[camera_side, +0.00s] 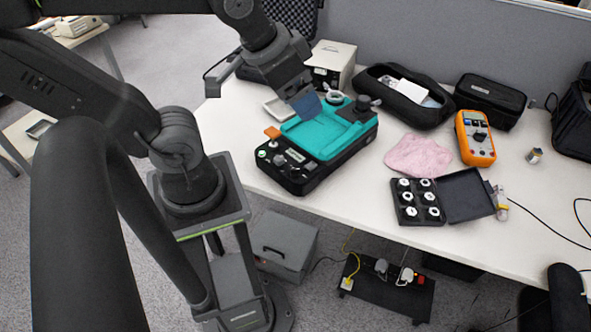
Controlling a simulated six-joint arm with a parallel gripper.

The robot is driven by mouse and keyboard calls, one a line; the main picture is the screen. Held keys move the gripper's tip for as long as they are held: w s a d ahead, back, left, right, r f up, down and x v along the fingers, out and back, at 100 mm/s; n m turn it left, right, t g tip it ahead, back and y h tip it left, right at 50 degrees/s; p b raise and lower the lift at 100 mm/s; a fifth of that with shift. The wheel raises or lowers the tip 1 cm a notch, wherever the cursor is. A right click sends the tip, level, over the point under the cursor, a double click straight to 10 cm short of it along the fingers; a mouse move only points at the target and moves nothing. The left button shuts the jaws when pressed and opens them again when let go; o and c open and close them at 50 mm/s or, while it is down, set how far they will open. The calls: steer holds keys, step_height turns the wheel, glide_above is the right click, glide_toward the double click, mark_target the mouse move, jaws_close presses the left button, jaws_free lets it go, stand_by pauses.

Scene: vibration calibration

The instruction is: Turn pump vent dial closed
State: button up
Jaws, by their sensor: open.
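A teal-topped black device (335,130) sits on the white table, with a small front panel of buttons (278,160). At its back right edge stands a black knob (364,103), and a white-ringed round part (333,97) is at its back edge. I cannot tell which of these is the pump vent dial, or how it is turned. My gripper (307,108) is open, above the back left part of the teal top, left of the round part. Its bluish fingertip end points down. The gap between the fingers is hard to see, and whether it touches anything is unclear.
Behind are a beige box (345,55), an open black pouch (380,95) and a black case (490,90). To the right are a pink cloth (417,157), an orange multimeter (475,140) and an open weight case (394,205).

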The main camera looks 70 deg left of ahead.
steer(key=shift+w+a+f, duration=0.2)
steer(key=shift+w, duration=0.15)
steer(key=c, duration=0.3)
steer(key=w+a+f+g, duration=0.1)
steer(key=w+f+g, duration=0.1)
steer(key=w+a+f+m+g, duration=0.1)
steer(key=w+a+f, duration=0.1)
steer(key=f, duration=0.1)
steer(key=w+a+f+m+g+y, duration=0.1)
steer(key=w+f+g, duration=0.1)
steer(key=shift+w+a+f+g, duration=0.1)
steer(key=shift+a+f+g, duration=0.05)
steer(key=shift+g, duration=0.15)
steer(key=shift+c, duration=1.1)
steer(key=m+g, duration=0.2)
steer(key=g, duration=0.2)
glide_toward(295, 169)
steer(key=d+v, duration=0.1)
steer(key=v, duration=0.4)
steer(key=shift+y, duration=0.4)
steer(key=x, duration=1.4)
steer(key=shift+f, duration=0.25)
steer(key=c, duration=0.9)
